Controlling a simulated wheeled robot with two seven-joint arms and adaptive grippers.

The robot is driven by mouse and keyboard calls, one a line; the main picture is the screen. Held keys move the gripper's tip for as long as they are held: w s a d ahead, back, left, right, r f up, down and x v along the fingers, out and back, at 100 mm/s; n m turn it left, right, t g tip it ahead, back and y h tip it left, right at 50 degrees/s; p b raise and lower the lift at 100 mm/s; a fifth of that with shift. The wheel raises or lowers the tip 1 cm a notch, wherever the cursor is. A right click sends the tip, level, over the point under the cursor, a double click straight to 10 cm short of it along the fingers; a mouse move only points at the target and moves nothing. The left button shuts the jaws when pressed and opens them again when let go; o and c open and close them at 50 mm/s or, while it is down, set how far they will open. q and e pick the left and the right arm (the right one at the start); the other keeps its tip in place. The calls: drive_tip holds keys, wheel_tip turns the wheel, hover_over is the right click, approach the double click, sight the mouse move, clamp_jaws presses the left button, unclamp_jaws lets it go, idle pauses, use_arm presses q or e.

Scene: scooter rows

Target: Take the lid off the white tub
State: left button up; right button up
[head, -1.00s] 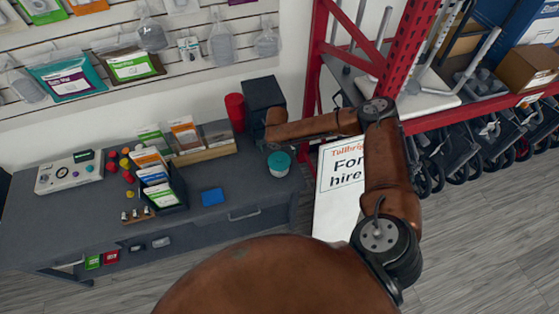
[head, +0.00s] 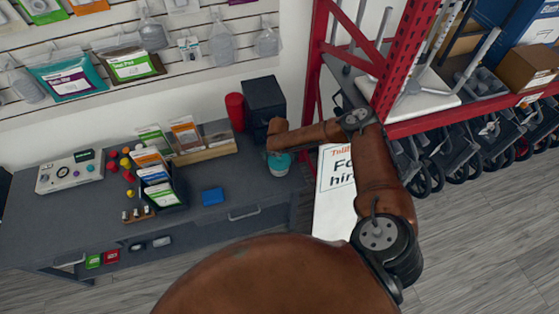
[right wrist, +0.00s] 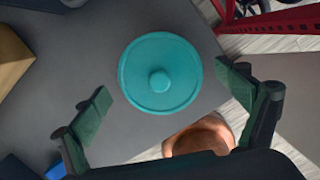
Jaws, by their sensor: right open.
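The white tub (head: 279,172) stands on the grey counter near its right end, with its teal lid (head: 280,161) on top. In the right wrist view the round lid (right wrist: 158,74) with its small centre knob (right wrist: 159,81) fills the middle and hides the tub below. My right gripper (right wrist: 170,98) is open and empty, pointing down over the lid, with one finger to either side and gaps between fingers and rim. In the head view my wrist hangs just above the lid and hides most of the gripper. My left gripper is not in view.
A black box (head: 264,100) and a red cup (head: 235,112) stand behind the tub. A blue block (head: 212,197) lies to its left, near a packet rack (head: 160,180). A red shelf frame (head: 395,70) rises at the right. The counter around the tub is clear.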

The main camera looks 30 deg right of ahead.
drive_tip(key=shift+s, duration=0.1)
drive_tip(key=c, duration=1.4)
drive_tip(key=shift+c, duration=1.3)
